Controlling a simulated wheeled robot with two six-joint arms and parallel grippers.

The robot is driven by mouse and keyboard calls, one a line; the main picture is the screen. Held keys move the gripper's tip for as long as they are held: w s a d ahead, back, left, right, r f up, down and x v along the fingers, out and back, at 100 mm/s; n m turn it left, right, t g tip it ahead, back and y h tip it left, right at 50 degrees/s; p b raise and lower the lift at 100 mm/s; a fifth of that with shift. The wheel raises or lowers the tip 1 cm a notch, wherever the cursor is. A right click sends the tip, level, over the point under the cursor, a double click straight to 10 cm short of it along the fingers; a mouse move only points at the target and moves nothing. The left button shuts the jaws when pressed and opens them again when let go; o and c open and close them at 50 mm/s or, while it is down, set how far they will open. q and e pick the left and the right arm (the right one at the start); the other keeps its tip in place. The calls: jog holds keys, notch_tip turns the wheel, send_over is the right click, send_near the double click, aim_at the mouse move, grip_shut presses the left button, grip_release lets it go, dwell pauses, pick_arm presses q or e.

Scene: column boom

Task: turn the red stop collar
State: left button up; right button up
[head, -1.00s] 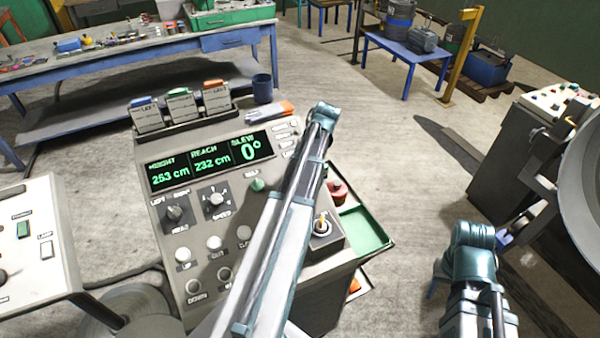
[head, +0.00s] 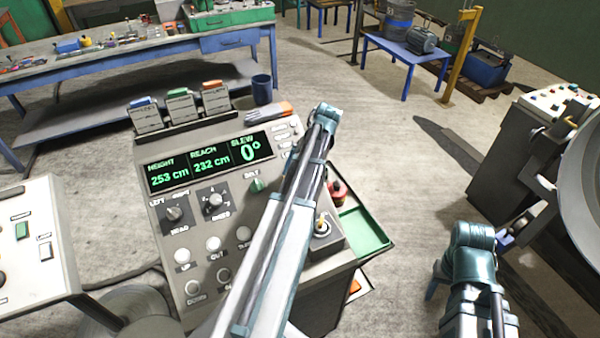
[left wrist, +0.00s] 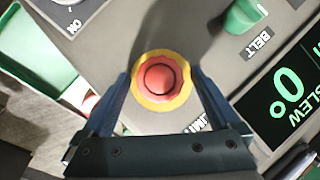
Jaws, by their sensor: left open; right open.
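The red stop collar (left wrist: 160,78) is a round red button on a yellow ring on the grey console (left wrist: 185,20), seen in the left wrist view. My left gripper (left wrist: 161,88) is open, with one finger on each side of the collar; I cannot tell if they touch it. In the head view my left arm hides the collar and its own gripper. My right gripper (head: 434,286) is partly hidden beside its arm at the lower right, away from the console (head: 205,135).
The console carries a display (head: 210,160), a green belt knob (head: 257,185), several buttons and a toggle (head: 321,226). A green tray (head: 366,230) and a red object (head: 337,191) are at its right side. A blue cup (head: 262,89) stands behind.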

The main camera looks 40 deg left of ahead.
pick_arm(q)
jog(key=shift+r, duration=0.15)
jog(key=p+v, duration=1.3)
jog(key=shift+r, duration=0.3)
jog(key=shift+w+d, duration=0.1)
jog(key=shift+d, duration=0.05)
jog(key=s+d+f+m+t+b, duration=0.1)
jog(key=s+d+f+m+b, duration=0.2)
jog(key=d, duration=0.8)
jog(key=s+d+f+m+h+b, duration=0.1)
jog(key=s+d+f+m+b, duration=0.2)
jog(key=d, duration=0.9)
jog(key=s+d+f+m+t+b, duration=0.1)
jog(key=s+d+f+m+b, duration=0.2)
jog(key=s+d+f+b, duration=0.5)
jog(key=d+f+b, duration=0.3)
jog(key=d+f, duration=0.1)
jog(key=shift+f+m+t+h, duration=0.3)
jog(key=shift+f, duration=0.05)
jog(key=shift+c, duration=0.2)
